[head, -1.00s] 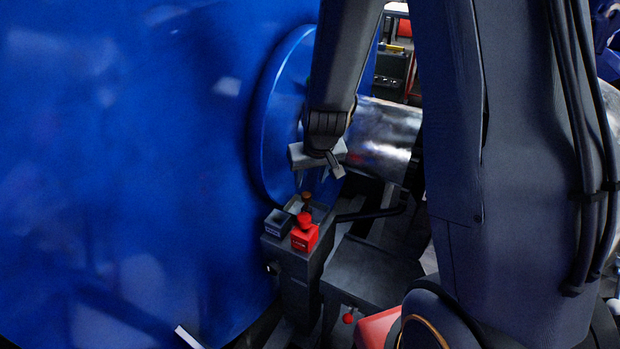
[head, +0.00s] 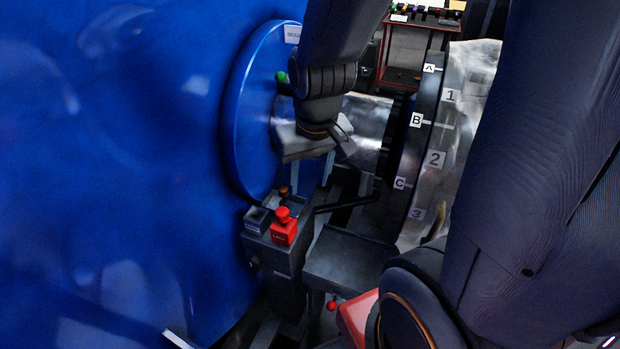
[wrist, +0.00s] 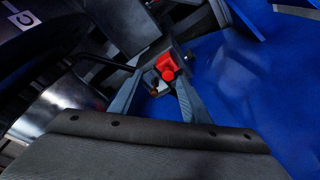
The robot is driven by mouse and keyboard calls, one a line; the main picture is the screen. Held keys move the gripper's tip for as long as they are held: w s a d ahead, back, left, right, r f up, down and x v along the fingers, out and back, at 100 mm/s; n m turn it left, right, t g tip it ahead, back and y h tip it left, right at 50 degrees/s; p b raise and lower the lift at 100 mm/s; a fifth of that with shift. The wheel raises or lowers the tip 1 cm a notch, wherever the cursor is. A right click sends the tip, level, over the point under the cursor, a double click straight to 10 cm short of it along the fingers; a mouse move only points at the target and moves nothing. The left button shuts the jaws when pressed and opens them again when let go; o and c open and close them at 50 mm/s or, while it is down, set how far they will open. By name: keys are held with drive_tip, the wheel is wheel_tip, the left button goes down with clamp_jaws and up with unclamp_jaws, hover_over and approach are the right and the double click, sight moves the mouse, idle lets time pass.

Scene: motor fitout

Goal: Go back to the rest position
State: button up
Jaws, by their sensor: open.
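My gripper (head: 312,174) hangs in the middle of the head view, with its fingers pointing down. It is open and nothing shows between its fingers. It is above and a little right of a dark pedestal (head: 277,258) carrying a red block with a round red knob (head: 284,231) and a dark block (head: 257,219). In the wrist view, the fingers (wrist: 158,80) spread on either side of the red block (wrist: 166,67), which lies beyond them. A brown-topped peg (head: 283,191) stands behind the blocks, partly hidden.
A large blue housing (head: 110,170) with a round flange (head: 250,110) fills the left. A shiny metal shaft (head: 365,125) runs right to a dark ring lettered A, B, C (head: 417,130) and a numbered metal drum (head: 465,85). A dark flat plate (head: 350,265) lies below.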

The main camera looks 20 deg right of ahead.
drive_tip(key=shift+s+d+r, duration=0.1)
drive_tip(key=shift+s+r, duration=0.05)
drive_tip(key=shift+s, duration=0.3)
wheel_tip(320, 180, down, 6)
drive_tip(key=b, duration=0.5)
drive_tip(key=shift+g+b, duration=0.3)
drive_tip(key=shift+g, duration=0.1)
drive_tip(key=shift+c, duration=0.3)
